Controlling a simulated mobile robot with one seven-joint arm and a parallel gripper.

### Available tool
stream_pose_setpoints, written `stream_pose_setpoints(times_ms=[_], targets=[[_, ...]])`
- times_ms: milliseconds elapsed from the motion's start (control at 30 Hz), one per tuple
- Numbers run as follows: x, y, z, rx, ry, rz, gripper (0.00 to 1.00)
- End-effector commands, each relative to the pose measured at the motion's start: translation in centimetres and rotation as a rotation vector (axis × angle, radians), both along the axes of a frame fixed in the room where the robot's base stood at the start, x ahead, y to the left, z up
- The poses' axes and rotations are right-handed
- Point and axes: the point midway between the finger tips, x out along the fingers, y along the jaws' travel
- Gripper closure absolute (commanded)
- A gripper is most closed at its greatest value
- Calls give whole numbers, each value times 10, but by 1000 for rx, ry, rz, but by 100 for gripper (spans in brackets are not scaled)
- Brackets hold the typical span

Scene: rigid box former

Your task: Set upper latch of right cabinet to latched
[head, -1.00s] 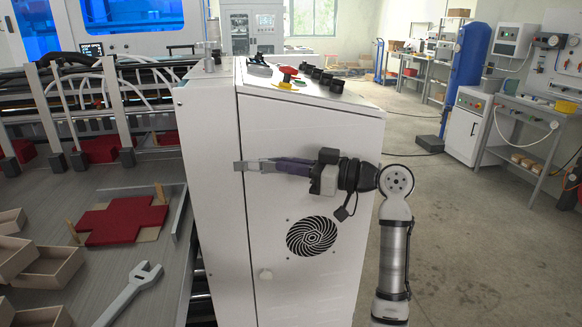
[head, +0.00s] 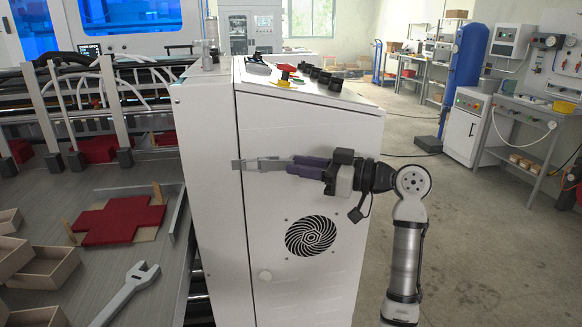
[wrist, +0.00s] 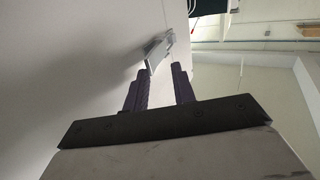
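The white right cabinet (head: 345,135) stands in the middle of the head view, its door facing me. Its upper latch (head: 262,164) is a grey bar lying level and reaching left across the seam at the door's left edge. My gripper (head: 291,166) is at the latch's right end, coming from the right. In the wrist view my gripper (wrist: 160,71) has its two purple fingers apart, with the grey latch (wrist: 158,50) just beyond the tips. The fingers appear empty; whether one touches the latch I cannot tell.
Switches and a red button (head: 287,68) are on the cabinet top. A worktable with a wrench (head: 126,292) is on the left. Open floor lies to the right.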

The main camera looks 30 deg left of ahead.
Motion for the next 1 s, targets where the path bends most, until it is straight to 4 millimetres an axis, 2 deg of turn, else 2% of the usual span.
stream_pose_setpoints(times_ms=[200,433,633,1000], targets=[[7,-53,-2,3,-1,-6,74],[12,-93,-1,3,-2,-4,74],[13,-106,1,3,-1,-3,74],[14,-107,-1,1,2,-9,74]])
